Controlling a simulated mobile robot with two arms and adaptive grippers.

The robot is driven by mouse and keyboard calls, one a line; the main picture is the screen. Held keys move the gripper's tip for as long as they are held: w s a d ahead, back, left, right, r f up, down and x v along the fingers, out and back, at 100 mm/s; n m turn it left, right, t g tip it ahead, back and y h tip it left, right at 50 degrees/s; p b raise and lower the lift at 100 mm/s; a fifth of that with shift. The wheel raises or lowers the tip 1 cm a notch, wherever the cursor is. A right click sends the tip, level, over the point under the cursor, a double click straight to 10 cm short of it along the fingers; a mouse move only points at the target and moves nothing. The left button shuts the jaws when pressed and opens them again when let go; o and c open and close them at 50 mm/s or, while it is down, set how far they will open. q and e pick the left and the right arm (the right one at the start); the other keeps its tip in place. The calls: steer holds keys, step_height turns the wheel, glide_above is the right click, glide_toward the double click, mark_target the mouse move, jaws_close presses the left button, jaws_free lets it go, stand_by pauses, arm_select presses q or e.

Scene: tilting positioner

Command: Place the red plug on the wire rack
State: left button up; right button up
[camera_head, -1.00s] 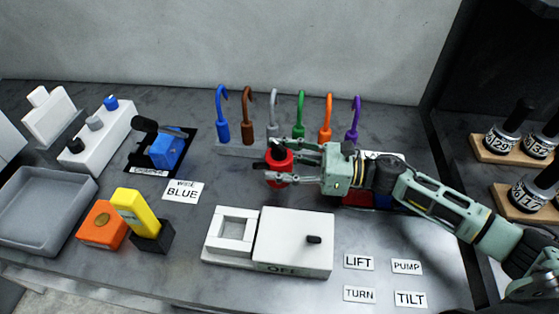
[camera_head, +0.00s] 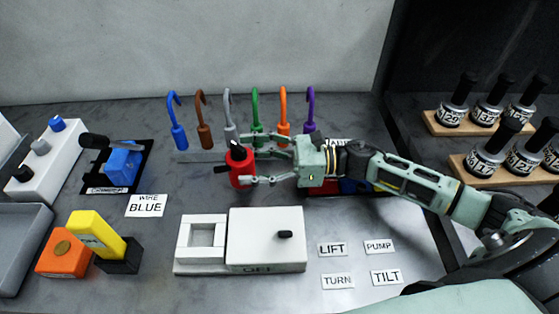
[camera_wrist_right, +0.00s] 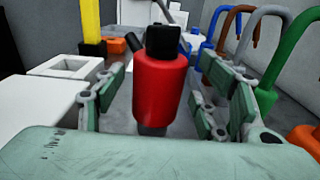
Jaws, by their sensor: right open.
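The red plug (camera_head: 240,170), a red cylinder with a black top, is upright just in front of the wire rack in the head view. The wire rack (camera_head: 190,157) is a low grey strip bearing blue, brown, grey, green, orange and purple hooked wires. My right gripper (camera_head: 252,162) is open, its fingers on either side of the plug. The right wrist view shows the red plug (camera_wrist_right: 160,92) between the spread fingers with gaps on both sides; a grey part shows below it. I cannot tell what it rests on. My left gripper is out of view.
A white box with a black knob (camera_head: 267,240) stands in front of my right gripper. A yellow tool (camera_head: 95,234), an orange block (camera_head: 64,252) and a blue switch (camera_head: 124,160) are at left. Black-handled cylinders on wooden stands (camera_head: 510,172) are at right.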

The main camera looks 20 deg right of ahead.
steer(key=b+v, duration=0.2)
steer(key=v, duration=0.6)
steer(key=shift+s+d+f, duration=0.15)
steer(key=shift+d, duration=0.1)
steer(key=shift+s+d+r, duration=0.2)
steer(key=shift+s+d, duration=0.05)
steer(key=shift+d, duration=0.3)
